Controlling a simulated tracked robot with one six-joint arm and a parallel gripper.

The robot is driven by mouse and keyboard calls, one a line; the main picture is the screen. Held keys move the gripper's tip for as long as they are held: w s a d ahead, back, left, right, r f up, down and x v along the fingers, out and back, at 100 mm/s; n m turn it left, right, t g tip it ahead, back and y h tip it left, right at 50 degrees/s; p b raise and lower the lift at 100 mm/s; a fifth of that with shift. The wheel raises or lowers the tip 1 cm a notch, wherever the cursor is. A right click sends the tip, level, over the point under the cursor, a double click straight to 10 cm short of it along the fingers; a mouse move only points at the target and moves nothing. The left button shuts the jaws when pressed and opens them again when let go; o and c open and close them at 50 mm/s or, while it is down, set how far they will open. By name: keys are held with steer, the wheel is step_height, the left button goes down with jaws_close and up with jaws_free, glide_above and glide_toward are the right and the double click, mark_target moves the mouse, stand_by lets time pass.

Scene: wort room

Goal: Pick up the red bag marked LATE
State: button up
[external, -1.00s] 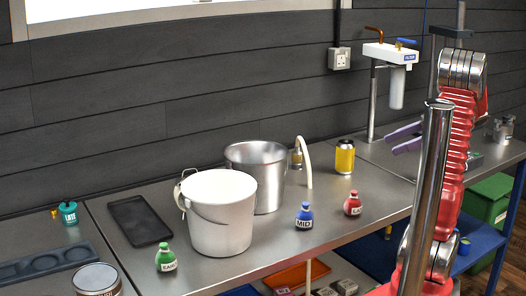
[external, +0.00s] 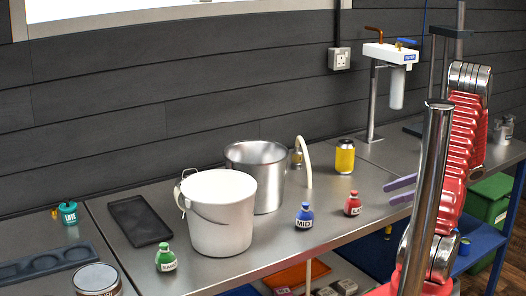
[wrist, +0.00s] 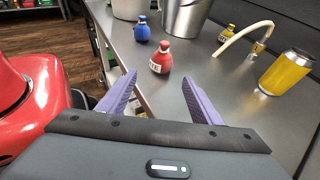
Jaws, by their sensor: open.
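A red bag (external: 353,204) stands upright on the steel bench, right of the blue bag. Its white label is too small to read. It also shows in the wrist view (wrist: 160,57), centred just beyond my fingertips. My gripper (external: 388,194) is open, with two purple fingers low over the bench, to the right of the red bag. In the wrist view the open gripper (wrist: 160,78) is empty, with the red bag ahead of the gap and not between the fingers.
A blue bag (external: 304,215) marked MID and a green bag (external: 166,257) stand further left. A white bucket (external: 222,222), a steel pot (external: 268,190), a curved pale tube (external: 308,165) and a yellow can (external: 344,157) are nearby.

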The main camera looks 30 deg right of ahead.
glide_toward(353, 205)
steer(key=w+a+f, duration=0.1)
steer(key=w, duration=0.1)
steer(key=w+a+f, duration=0.1)
steer(key=f, duration=0.1)
steer(key=shift+w+a+f, duration=0.1)
steer(key=shift+w+f, duration=0.05)
steer(key=shift+w, duration=0.25)
steer(key=shift+w+x, duration=0.2)
steer(key=shift+x, duration=2.4)
steer(key=shift+c, duration=0.7)
steer(key=c, duration=1)
steer(key=shift+r, duration=5.1)
